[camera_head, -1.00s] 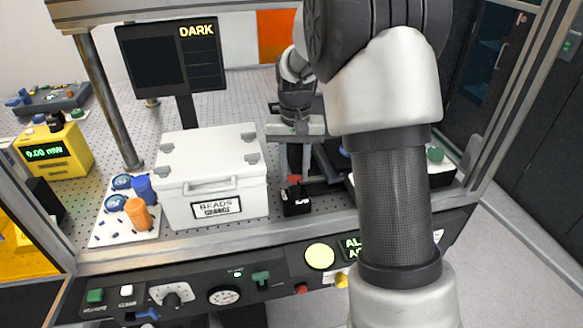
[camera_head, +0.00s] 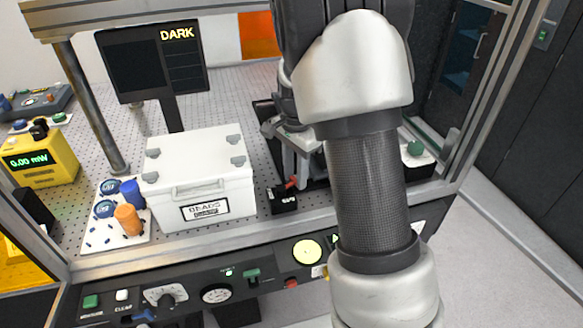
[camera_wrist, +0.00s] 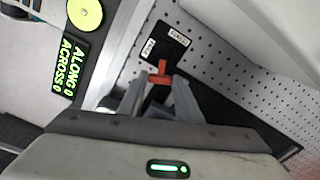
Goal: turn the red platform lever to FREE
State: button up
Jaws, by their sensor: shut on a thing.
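The red platform lever (camera_head: 291,183) sticks up from a small black base (camera_head: 284,203) at the table's front edge, right of the white box. It leans to the right in the head view. My gripper (camera_head: 295,175) reaches down from above and is shut on the lever. In the wrist view the red lever (camera_wrist: 160,73) shows between the fingertips of my gripper (camera_wrist: 160,84). The black base (camera_wrist: 165,43) carries two small white labels, too small to read surely. My fingers hide part of the lever.
A white lidded box (camera_head: 200,180) stands close to the left of the lever base. A dark screen (camera_head: 155,65) reading DARK stands behind it. A control panel (camera_head: 185,290) runs along the front. Metal posts (camera_head: 90,110) frame the bench.

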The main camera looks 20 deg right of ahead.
jog(key=shift+s+d+m+p, duration=0.1)
jog(key=shift+s+m+p, duration=0.3)
jog(key=shift+m, duration=0.55)
jog(key=shift+s+d+m+p, duration=0.1)
jog(key=shift+s+m+p, duration=0.25)
jog(key=shift+m, duration=0.6)
jog(key=o, duration=1)
jog(key=shift+o, duration=0.2)
jog(key=shift+s, duration=0.1)
jog(key=shift+r, duration=0.1)
notch_tip(320, 180, up, 17)
jog(key=p, duration=0.1)
jog(key=shift+r, duration=0.15)
